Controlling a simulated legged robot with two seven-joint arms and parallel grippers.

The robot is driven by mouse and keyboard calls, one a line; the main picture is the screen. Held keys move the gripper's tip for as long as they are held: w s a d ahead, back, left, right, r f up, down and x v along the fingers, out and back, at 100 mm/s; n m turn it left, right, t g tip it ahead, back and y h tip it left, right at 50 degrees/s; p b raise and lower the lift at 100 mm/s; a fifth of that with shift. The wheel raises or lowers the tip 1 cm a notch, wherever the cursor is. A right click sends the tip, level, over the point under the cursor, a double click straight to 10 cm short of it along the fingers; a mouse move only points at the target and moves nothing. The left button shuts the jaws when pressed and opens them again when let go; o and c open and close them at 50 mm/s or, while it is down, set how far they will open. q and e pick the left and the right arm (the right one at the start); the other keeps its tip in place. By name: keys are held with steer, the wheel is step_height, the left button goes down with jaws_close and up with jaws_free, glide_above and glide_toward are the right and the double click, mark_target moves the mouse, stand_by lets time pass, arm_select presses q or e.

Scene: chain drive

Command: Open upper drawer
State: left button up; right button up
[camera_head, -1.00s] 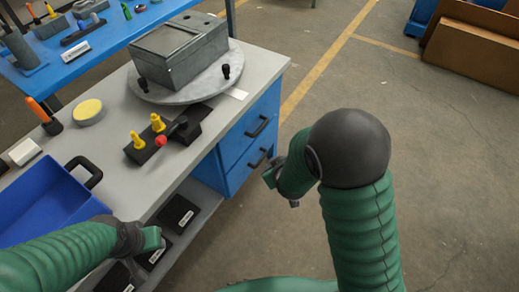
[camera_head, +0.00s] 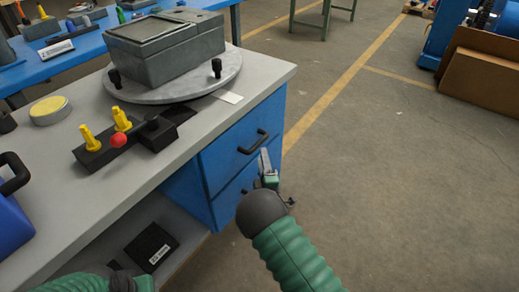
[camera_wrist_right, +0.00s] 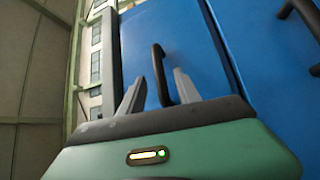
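The upper drawer (camera_head: 238,142) is a blue front with a black handle (camera_head: 255,141), under the right end of the grey bench. It looks shut. The lower drawer (camera_head: 226,207) is below it, its handle mostly hidden by my right arm. My right gripper (camera_head: 265,162) is just in front of the drawers, close below the upper handle. In the right wrist view, its two grey fingers are apart, with a black handle (camera_wrist_right: 160,76) showing between them, apparently the upper one. I cannot see contact. My left gripper (camera_head: 125,281) is cut off at the bottom edge.
The bench top (camera_head: 50,195) holds a grey box (camera_head: 165,52) on a round plate (camera_head: 190,87), a black block with yellow pegs (camera_head: 108,150) and a blue bin (camera_head: 10,225). An open shelf (camera_head: 125,222) is left of the drawers. The floor right of them is clear.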

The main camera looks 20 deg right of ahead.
mark_target(258, 145)
steer(key=w, duration=0.2)
steer(key=w+b, duration=0.1)
steer(key=w, duration=0.3)
steer(key=shift+w+d+r+b, duration=0.15)
steer(key=shift+w+r+b, duration=0.1)
steer(key=shift+r+b, duration=0.15)
steer(key=shift+w+d+r, duration=0.1)
steer(key=shift+w, duration=0.15)
steer(key=shift+c, duration=0.3)
jaws_close()
steer(key=shift+s, duration=0.1)
steer(key=shift+f, duration=0.2)
